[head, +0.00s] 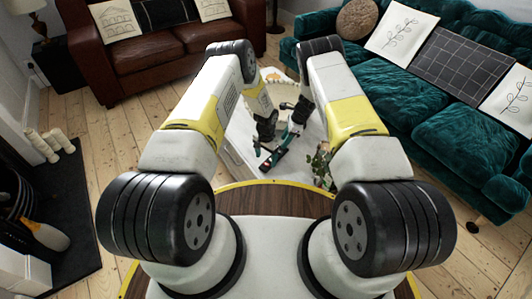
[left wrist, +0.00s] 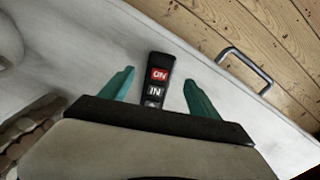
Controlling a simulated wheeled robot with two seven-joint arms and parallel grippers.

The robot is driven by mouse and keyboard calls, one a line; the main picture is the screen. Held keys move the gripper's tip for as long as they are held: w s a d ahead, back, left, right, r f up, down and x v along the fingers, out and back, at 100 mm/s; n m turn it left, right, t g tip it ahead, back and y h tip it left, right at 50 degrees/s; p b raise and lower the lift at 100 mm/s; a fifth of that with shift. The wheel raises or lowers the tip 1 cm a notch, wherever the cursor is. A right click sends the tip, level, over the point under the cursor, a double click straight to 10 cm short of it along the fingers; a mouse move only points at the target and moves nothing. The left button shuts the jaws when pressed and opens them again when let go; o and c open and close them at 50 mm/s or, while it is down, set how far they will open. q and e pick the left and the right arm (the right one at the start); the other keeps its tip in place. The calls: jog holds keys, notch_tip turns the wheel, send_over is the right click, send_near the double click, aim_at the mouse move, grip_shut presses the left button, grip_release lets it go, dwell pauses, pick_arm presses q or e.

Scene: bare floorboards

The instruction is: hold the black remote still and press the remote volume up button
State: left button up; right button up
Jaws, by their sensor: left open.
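The black remote (left wrist: 157,80) lies on a white tabletop (left wrist: 95,45) in the left wrist view. It shows a red ON button and a dark IN button; a further button below is partly hidden by my gripper. My left gripper (left wrist: 159,77) is open, with one teal finger on each side of the remote and a visible gap to both. In the head view the remote (head: 270,162) is small and dark below my left gripper (head: 265,148). My right gripper (head: 291,131) is just above and to the right of it; its jaw opening is unclear. I cannot make out a volume up button.
A green plant (head: 321,164) stands on the tabletop right of the remote. A metal handle (left wrist: 246,66) is on the white furniture's side. A brown sofa (head: 150,60), a teal sofa (head: 430,110) and bare floorboards (head: 110,150) surround it.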

aim_at(266, 164)
pick_arm(q)
jog(key=shift+f, duration=1.9)
grip_shut()
pick_arm(e)
jog(key=shift+c, duration=0.3)
grip_shut()
dwell(0.4)
